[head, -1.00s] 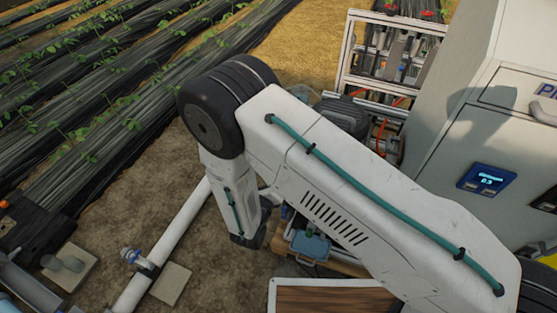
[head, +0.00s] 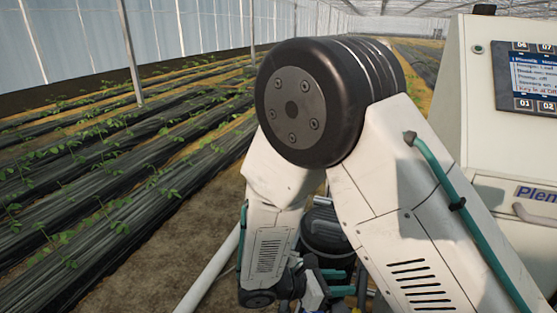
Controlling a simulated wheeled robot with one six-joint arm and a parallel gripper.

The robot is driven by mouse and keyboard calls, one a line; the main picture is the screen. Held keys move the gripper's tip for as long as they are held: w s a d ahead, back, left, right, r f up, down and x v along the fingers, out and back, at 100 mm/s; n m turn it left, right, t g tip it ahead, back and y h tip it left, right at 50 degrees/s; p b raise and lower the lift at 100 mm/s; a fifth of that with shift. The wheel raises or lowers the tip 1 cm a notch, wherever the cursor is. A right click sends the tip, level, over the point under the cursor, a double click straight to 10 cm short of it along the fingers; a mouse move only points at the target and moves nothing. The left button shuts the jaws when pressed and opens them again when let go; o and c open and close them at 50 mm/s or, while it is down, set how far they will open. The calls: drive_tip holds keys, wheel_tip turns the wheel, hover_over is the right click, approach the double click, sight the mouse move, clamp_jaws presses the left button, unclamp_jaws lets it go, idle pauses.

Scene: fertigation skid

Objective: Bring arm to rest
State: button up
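My arm fills the middle of the head view. Its dark elbow joint (head: 315,105) is raised high, and the white upper arm (head: 420,220) runs down to the lower right. The white forearm (head: 270,240) hangs down from the elbow to a dark wrist joint (head: 257,298) near the bottom edge. I cannot make out my gripper's fingers; that end of the arm is hidden or below the picture. I see nothing held.
A pale cabinet (head: 455,90) with a lit screen (head: 530,85) stands at the right. Dark skid equipment (head: 325,232) shows close behind the arm. A white pipe (head: 212,268) lies on the soil at lower left. Covered crop rows (head: 120,170) fill the left.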

drive_tip(key=s+d+r+m+y, duration=0.4)
drive_tip(key=s+r+m, duration=0.2)
drive_tip(key=r+m, duration=0.1)
drive_tip(key=s+d+r+m+g+y, duration=0.1)
drive_tip(key=s+d+r+m+y, duration=0.3)
drive_tip(key=r, duration=0.5)
drive_tip(key=s+d+r+m+y, duration=0.4)
drive_tip(key=s+r+m+y, duration=0.2)
drive_tip(key=s+r+m, duration=0.2)
drive_tip(key=shift+r+m+g, duration=0.4)
drive_tip(key=shift+r+m, duration=0.2)
drive_tip(key=shift+m, duration=0.7)
drive_tip(key=shift+s+d, duration=0.1)
